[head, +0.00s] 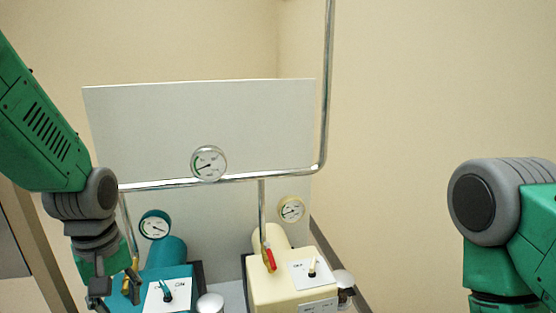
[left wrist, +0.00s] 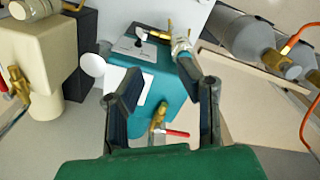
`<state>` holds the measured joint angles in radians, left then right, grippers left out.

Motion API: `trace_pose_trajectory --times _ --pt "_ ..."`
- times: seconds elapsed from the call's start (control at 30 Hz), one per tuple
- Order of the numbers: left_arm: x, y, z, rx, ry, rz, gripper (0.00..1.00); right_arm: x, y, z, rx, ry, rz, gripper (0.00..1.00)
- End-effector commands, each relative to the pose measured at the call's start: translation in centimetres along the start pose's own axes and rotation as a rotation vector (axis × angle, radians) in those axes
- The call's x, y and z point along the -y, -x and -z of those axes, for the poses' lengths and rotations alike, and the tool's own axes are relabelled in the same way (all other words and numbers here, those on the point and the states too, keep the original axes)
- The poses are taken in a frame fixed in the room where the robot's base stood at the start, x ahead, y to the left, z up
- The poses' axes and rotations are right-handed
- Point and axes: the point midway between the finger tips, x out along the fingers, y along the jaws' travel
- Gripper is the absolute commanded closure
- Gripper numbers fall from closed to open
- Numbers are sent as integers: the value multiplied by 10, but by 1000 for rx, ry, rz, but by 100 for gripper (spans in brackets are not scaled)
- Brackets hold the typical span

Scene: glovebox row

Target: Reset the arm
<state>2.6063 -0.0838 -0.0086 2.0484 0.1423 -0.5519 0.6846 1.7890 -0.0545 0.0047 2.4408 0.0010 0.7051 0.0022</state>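My left arm comes in from the left in the head view, and its gripper (head: 115,290) hangs pointing down beside the teal box (head: 180,273). In the left wrist view the left gripper (left wrist: 167,82) has its two fingers spread wide apart. The teal box (left wrist: 155,82) and a brass valve (left wrist: 158,116) with a red lever (left wrist: 176,133) show between and beyond the fingers. Nothing is visibly held. My right arm is bent at the right edge of the head view; its gripper is out of the picture.
A cream box (head: 285,292) with a red-handled valve (head: 269,258) stands right of the teal one. A metal pipe (head: 270,177) with a gauge (head: 208,163) crosses a grey panel (head: 140,125). Grey cylinders (left wrist: 240,35) with orange hoses lie near the left gripper. The wall area at right is clear.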

Motion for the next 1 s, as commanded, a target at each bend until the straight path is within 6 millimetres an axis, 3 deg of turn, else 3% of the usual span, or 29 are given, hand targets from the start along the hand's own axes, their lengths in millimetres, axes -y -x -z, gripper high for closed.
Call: trace_pose_trajectory --times 0.03,0.37,0.57,0.67,0.8,0.9,1.0 --pt "4 -14 -3 4 -13 8 69 0 -4 0 0 0 0 60" --pt "19 -89 -11 -11 -125 21 69 0 -22 -1 -1 0 0 60" --pt "42 -159 -28 -22 -244 29 69 0 -39 -2 0 0 0 60" --pt "60 -208 -43 -23 -332 35 69 0 -53 -3 0 0 0 60" --pt "100 -291 -83 -23 -511 35 69 1 -80 -4 0 0 0 60" --pt "129 -336 -114 -26 -639 22 69 1 -97 -5 0 0 0 60" --pt "151 -362 -140 -31 -737 7 69 1 -108 -6 0 0 0 60"
